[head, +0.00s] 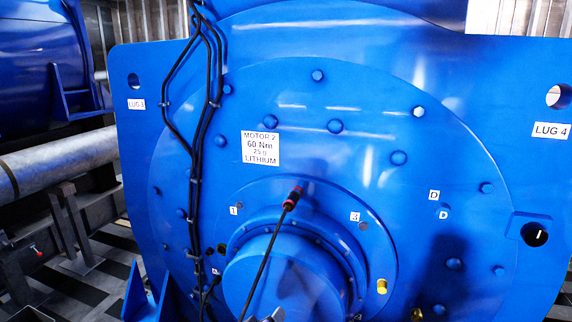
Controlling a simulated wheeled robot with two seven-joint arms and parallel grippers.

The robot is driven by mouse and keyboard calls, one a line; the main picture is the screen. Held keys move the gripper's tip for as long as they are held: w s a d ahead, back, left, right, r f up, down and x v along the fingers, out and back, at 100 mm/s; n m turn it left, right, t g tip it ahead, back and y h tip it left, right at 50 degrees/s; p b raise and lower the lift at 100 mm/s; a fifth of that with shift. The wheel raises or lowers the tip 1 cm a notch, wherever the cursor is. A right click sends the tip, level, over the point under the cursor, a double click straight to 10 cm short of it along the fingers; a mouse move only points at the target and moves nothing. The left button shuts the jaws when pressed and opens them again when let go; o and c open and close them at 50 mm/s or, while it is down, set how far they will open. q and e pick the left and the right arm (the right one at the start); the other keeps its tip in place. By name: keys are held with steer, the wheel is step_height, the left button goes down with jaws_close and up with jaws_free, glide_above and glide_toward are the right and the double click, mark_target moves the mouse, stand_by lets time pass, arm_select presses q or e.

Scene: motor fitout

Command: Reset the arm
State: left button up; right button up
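Neither of my grippers can be made out in the head view. A large blue motor (330,90) fills most of it, with a label (261,148) reading "MOTOR 2, 60 Nm, LITHIUM". A thin black rod or cable with a red and black end (293,198) rises from the bottom edge across the motor's round hub (290,280). What holds its lower end is out of view. A small grey part (275,315) shows at the bottom edge; I cannot tell what it is.
Black cables (207,110) run down the motor's left side. Lug holes show at LUG 3 (133,80) and LUG 4 (558,96). A brass-coloured fitting (382,286) sits right of the hub. A grey pipe (60,155) and another blue machine (40,60) stand at left.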

arm_select(q)
steer(key=s+a+f+m+g, duration=0.1)
steer(key=s+a+f+g, duration=0.1)
steer(key=f, duration=0.5)
steer(key=s+a+f+g, duration=0.1)
steer(key=f, duration=0.6)
steer(key=s+a+f+g, duration=0.1)
steer(key=s+f+g, duration=0.2)
steer(key=s+f, duration=0.5)
steer(key=s+a+f+m+g, duration=0.1)
steer(key=s+a+f+g, duration=0.1)
steer(key=s+f, duration=0.6)
steer(key=shift+s+a+f+g, duration=0.15)
steer(key=shift+s+f+g, duration=0.1)
steer(key=shift+f+g, duration=0.4)
steer(key=s+f+g, duration=0.1)
steer(key=s, duration=0.1)
steer(key=s+f, duration=0.1)
steer(key=s, duration=0.2)
steer(key=s+d+m+g, duration=0.1)
steer(key=s, duration=0.1)
steer(key=shift+s+f+g+h, duration=0.3)
steer(key=shift+f+g, duration=0.05)
steer(key=shift+f, duration=0.05)
steer(key=shift+c, duration=0.4)
